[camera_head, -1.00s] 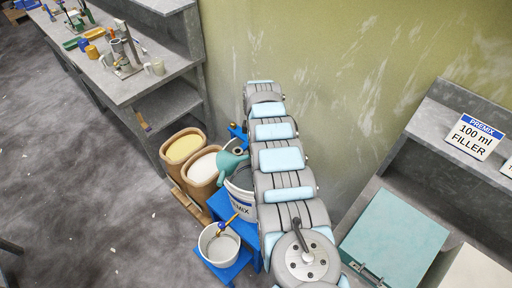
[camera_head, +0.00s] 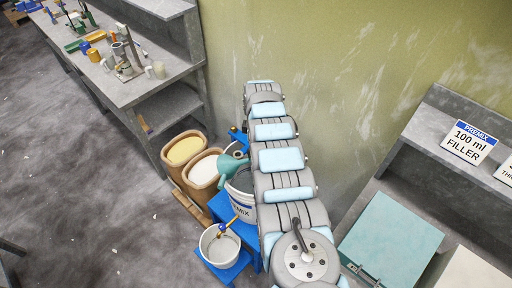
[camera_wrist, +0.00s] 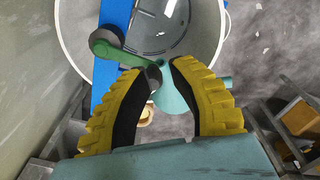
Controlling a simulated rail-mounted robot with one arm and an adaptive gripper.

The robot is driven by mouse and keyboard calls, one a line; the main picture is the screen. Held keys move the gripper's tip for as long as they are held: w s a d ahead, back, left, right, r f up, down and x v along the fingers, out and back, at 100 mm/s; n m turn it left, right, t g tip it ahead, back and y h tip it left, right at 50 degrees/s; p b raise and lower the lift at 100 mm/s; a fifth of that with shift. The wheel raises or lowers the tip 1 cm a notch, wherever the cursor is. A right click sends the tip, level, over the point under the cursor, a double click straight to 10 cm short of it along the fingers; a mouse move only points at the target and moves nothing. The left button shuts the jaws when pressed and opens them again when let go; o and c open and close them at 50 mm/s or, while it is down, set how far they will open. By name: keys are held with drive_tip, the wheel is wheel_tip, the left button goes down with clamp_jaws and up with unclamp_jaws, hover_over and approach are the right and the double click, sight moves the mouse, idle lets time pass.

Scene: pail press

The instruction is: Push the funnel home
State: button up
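The teal funnel (camera_head: 233,162) sits tilted at the top of the white PREMIX pail (camera_head: 241,207), partly hidden by my arm. In the wrist view a teal part, seemingly the funnel (camera_wrist: 171,97), shows between and beyond my fingers, over the pail's round rim (camera_wrist: 222,40). My gripper (camera_wrist: 157,68) has yellow fingers with black pads, standing apart with a narrow gap. A green lever (camera_wrist: 128,56) with dark round ends reaches to the left fingertip, one end in the gap; I cannot tell whether it touches. The head view hides my gripper behind my arm.
The pail stands on a blue stand (camera_head: 222,206). A small white bucket (camera_head: 219,246) stands below, by a brass tap. Two tan bins (camera_head: 184,148) of powder stand to the left. A wall is close behind, and a teal case (camera_head: 388,240) lies at right.

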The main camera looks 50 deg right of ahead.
wheel_tip(320, 180, up, 5)
drive_tip(key=p, duration=0.4)
drive_tip(key=shift+f, duration=0.15)
drive_tip(key=shift+c, duration=0.4)
clamp_jaws()
drive_tip(key=shift+w+a+f, duration=0.1)
